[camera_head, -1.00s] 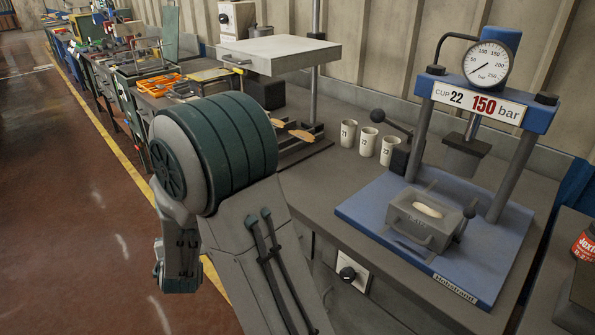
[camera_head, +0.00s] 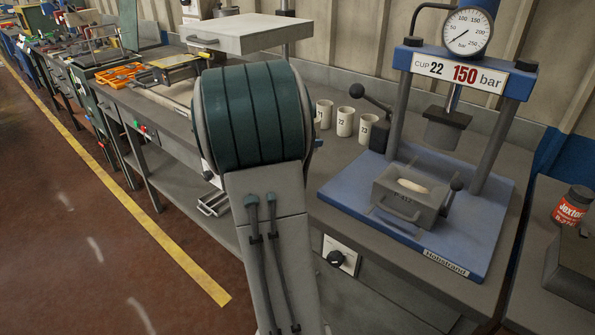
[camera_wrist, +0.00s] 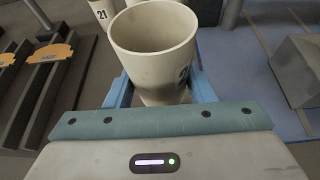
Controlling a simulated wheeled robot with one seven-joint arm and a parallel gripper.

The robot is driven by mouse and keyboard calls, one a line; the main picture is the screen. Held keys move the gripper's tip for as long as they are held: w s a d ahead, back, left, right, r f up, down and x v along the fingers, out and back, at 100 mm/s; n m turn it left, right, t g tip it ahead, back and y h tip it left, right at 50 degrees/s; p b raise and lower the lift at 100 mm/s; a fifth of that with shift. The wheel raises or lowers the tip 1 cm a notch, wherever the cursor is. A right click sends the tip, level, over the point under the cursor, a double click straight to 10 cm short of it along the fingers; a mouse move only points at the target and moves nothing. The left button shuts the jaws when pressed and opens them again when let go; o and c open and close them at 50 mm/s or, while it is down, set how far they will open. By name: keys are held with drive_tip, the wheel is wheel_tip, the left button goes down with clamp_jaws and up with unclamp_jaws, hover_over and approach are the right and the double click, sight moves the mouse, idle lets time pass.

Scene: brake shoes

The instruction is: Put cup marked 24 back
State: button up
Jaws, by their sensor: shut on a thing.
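In the wrist view, my gripper (camera_wrist: 160,92) is shut on a cream cup (camera_wrist: 150,58), with a blue finger on either side. The cup stands upright with its open mouth towards the camera, and its inside looks empty. Only part of a dark mark shows at its right side, so I cannot read the number. Three cream cups stand in a row on the bench there: one partly behind my arm (camera_head: 325,115), a middle one marked 22 (camera_head: 345,122), and a right one (camera_head: 366,129).
A blue press (camera_head: 340,192) with a gauge stands right of the cups, with a grey block (camera_head: 410,197) on its base. A cup marked 21 (camera_wrist: 102,12) and dark slotted racks (camera_wrist: 45,85) show in the wrist view.

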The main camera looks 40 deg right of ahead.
drive_tip(key=s+d+r+m+g, duration=0.2)
drive_tip(key=s+d, duration=0.3)
drive_tip(key=w+a+f, duration=0.1)
drive_tip(key=w+f, duration=0.1)
drive_tip(key=w, duration=0.1)
drive_tip(key=w+a+f, duration=0.1)
drive_tip(key=w+f, duration=0.1)
drive_tip(key=w, duration=0.2)
drive_tip(key=w+a+f, duration=0.1)
drive_tip(key=w+f, duration=0.2)
drive_tip(key=shift+w+a, duration=0.2)
drive_tip(key=shift+a, duration=0.15)
drive_tip(key=shift+w+a+f, duration=0.1)
drive_tip(key=shift+f, duration=0.1)
drive_tip(key=shift+f+b, duration=0.35)
drive_tip(key=shift+f, duration=1.55)
drive_tip(key=shift+f, duration=0.2)
drive_tip(key=o, duration=1.1)
drive_tip(key=shift+c, duration=0.2)
drive_tip(key=shift+r, duration=0.1)
